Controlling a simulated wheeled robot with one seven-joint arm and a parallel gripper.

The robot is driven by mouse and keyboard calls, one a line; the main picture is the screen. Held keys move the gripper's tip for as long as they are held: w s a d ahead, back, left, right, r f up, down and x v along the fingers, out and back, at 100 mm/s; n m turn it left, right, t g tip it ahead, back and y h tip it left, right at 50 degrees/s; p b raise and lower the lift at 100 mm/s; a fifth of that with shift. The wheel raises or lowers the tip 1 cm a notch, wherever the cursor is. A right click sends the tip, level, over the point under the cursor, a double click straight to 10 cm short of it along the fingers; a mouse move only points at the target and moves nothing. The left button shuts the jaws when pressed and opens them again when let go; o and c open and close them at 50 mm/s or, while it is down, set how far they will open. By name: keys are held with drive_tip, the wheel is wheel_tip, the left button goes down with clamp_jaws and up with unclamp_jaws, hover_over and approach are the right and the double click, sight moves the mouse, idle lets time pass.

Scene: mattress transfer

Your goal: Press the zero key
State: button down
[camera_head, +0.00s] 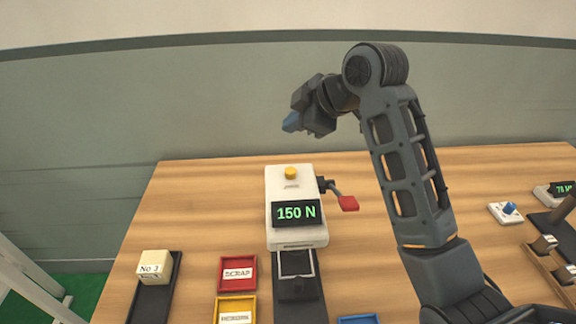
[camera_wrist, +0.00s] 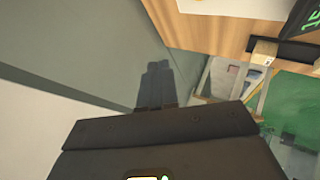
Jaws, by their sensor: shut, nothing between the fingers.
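The tester (camera_head: 297,225) is a white machine on the wooden table, with a lit green display (camera_head: 294,213) reading 150 N. A round yellow key (camera_head: 291,172) sits on its top near the back edge, above small lettering too small to read; I take it as the zero key. A red-tipped lever (camera_head: 347,203) sticks out on its right. My gripper (camera_head: 291,122) is raised above and behind the yellow key, apart from it, pointing left. Its fingers (camera_wrist: 157,85) are closed together and empty in the wrist view, which shows only a corner of the tester (camera_wrist: 235,8).
A red SCRAP tray (camera_head: 237,273) and a yellow tray (camera_head: 234,309) lie left of the tester. A block marked No 3 (camera_head: 155,268) sits on a dark stand at the left. A blue switch (camera_head: 508,208) and a second display unit (camera_head: 560,192) stand at the right.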

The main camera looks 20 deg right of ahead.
drive_tip(key=shift+f, duration=0.1)
drive_tip(key=b, duration=0.6)
hover_over(287, 169)
drive_tip(key=s, duration=0.2)
drive_tip(key=f, duration=0.4)
drive_tip(key=d+f, duration=0.1)
drive_tip(key=f, duration=0.1)
drive_tip(key=shift+w+f, duration=0.15)
drive_tip(key=shift+f, duration=0.25)
drive_tip(key=shift+a+f+b, duration=0.1)
drive_tip(key=shift+f+b, duration=0.35)
drive_tip(key=shift+f, duration=0.5)
drive_tip(key=shift+f, duration=0.1)
drive_tip(key=shift+f, duration=0.3)
drive_tip(key=shift+f+b, duration=0.55)
drive_tip(key=shift+f, duration=0.3)
idle(1.1)
drive_tip(key=shift+r, duration=0.1)
drive_tip(key=shift+r+p, duration=1.1)
drive_tip(key=shift+r, duration=0.1)
